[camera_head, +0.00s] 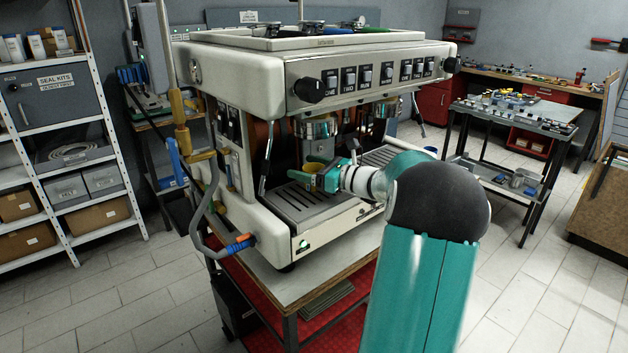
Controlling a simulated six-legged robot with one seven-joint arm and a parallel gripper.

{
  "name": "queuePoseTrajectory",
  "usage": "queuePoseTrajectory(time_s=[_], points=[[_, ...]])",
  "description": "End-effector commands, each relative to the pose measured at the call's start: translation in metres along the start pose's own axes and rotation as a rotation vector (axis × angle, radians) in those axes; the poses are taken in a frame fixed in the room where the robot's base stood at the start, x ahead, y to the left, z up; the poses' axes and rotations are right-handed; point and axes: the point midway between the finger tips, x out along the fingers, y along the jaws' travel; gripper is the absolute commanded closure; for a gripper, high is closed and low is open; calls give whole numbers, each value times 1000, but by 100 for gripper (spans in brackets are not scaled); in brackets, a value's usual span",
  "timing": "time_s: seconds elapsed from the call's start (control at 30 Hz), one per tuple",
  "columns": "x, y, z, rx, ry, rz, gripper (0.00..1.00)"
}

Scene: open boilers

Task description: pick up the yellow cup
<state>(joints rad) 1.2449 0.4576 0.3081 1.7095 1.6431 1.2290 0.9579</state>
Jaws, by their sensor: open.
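A small yellow cup (313,168) is on the left part of the coffee machine's drip tray (301,203), below the brewing head. It is largely hidden by my gripper. My gripper (315,179) is teal and open, and it reaches in from the right at the cup. Its fingers overlap the cup in this view, and I cannot tell whether they touch it.
The white coffee machine (240,80) stands on a bench (283,283), its body overhanging the tray. A wand and a grey hose (205,226) are at its left. Shelves (100,125) stand far left and a dark cart (480,155) right. Tiled floor is clear front left.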

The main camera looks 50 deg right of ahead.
Motion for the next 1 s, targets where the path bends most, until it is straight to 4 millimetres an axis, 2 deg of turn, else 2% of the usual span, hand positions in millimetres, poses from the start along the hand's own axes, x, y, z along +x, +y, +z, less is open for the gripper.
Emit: queuePoseTrajectory(time_s=[0.17,0.4,0.47,0.77,0.87,1.0], points=[[-1,0,0,0,0,-2,21],[-1,0,0,0,1,-1,68],[-1,0,0,0,0,-1,73],[-2,0,2,-1,1,-1,73],[-5,1,8,-1,1,0,73],[-5,1,26,-4,1,1,73]])
